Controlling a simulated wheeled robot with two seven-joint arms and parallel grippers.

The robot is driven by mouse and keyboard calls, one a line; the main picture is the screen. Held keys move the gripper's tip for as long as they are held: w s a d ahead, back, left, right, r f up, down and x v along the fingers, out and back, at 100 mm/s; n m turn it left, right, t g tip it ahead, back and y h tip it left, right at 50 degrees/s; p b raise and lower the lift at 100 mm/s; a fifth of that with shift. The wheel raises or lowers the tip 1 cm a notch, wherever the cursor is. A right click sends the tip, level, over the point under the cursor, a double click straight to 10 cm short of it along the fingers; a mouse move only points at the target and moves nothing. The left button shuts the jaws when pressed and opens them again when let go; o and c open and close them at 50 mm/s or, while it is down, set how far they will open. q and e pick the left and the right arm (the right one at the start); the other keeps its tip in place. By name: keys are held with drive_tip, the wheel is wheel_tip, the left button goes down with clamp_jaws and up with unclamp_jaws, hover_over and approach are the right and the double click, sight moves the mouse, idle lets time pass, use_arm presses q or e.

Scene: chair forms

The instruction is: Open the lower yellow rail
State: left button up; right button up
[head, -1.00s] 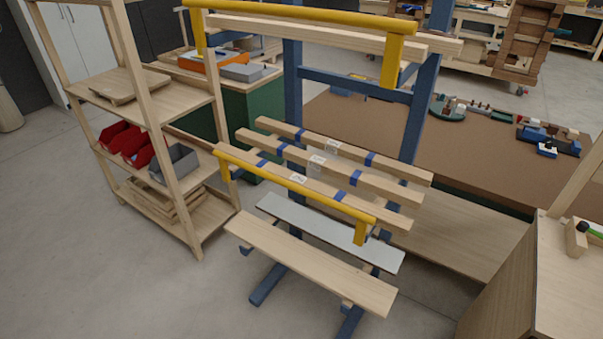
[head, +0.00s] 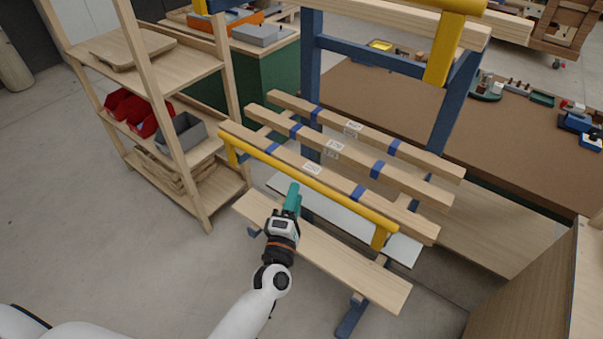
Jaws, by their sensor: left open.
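The lower yellow rail (head: 310,181) runs across the front of the blue rack, in front of a wooden beam, with a short yellow post at each end. It slopes down to the right in the head view. My left gripper (head: 293,190), with teal fingers, is just in front of the rail, near its middle. It appears below the rail in the picture; whether it touches cannot be told. The gripper is open and nothing shows in it. My right gripper is not in view.
An upper yellow rail (head: 447,45) crosses the rack's top. Several beams with blue bands lie behind the lower rail. A plank (head: 345,267) sits low in front. A wooden shelf (head: 160,70) stands left, a wooden box (head: 540,290) right.

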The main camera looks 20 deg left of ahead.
sight(300, 178)
use_arm(q)
drive_tip(key=w, duration=0.4)
drive_tip(key=w+r, duration=0.1)
drive_tip(key=w, duration=0.1)
drive_tip(key=shift+w+a+p, duration=0.15)
drive_tip(key=shift+a+p, duration=0.05)
drive_tip(key=shift+p, duration=0.15)
drive_tip(key=shift+c, duration=0.3)
clamp_jaws()
